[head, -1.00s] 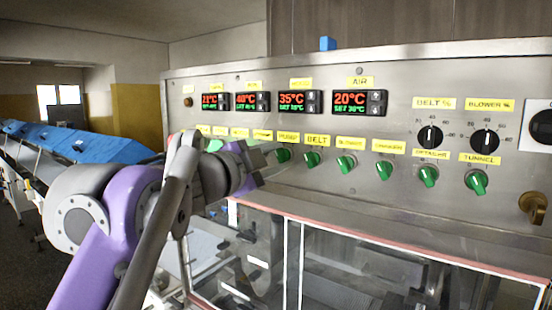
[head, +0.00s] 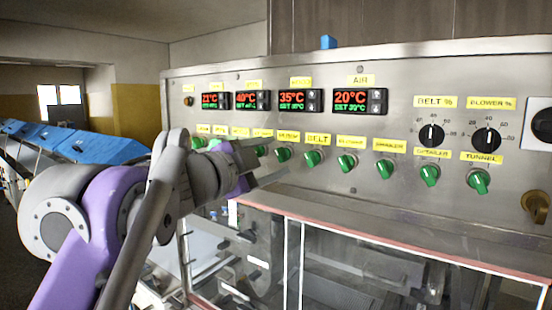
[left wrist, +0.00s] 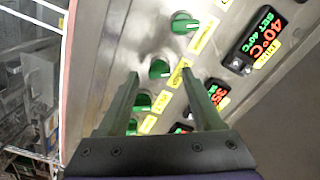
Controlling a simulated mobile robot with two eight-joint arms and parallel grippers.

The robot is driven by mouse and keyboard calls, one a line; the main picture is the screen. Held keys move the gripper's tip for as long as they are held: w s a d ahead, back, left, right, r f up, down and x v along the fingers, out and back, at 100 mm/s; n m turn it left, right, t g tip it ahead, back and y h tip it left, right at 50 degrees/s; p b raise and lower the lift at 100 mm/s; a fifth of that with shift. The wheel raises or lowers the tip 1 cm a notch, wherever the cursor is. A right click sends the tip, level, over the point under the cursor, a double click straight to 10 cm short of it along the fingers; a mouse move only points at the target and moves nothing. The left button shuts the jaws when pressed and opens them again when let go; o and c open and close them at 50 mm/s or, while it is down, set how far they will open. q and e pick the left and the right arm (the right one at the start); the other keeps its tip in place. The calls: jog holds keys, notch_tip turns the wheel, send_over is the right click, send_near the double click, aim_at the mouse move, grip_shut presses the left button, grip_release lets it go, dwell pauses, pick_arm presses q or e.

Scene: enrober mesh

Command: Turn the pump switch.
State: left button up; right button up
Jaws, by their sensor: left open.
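A row of green rotary switches with yellow labels runs along the steel panel. The switch under the label that seems to read "PUMP" (head: 283,154) is green; its small text is blurred. My right gripper is not in view.
Neighbouring green switches, such as the one under "BELT" (head: 313,158), sit close on both sides. Red-and-green temperature displays (head: 292,100) are above. A clear-windowed enclosure with a red edge (head: 380,233) lies below. A brass knob (head: 536,206) sticks out at right.

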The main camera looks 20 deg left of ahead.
pick_arm(q)
jog(key=b+v, duration=0.1)
jog(key=v, duration=0.8)
jog(key=shift+s, duration=0.15)
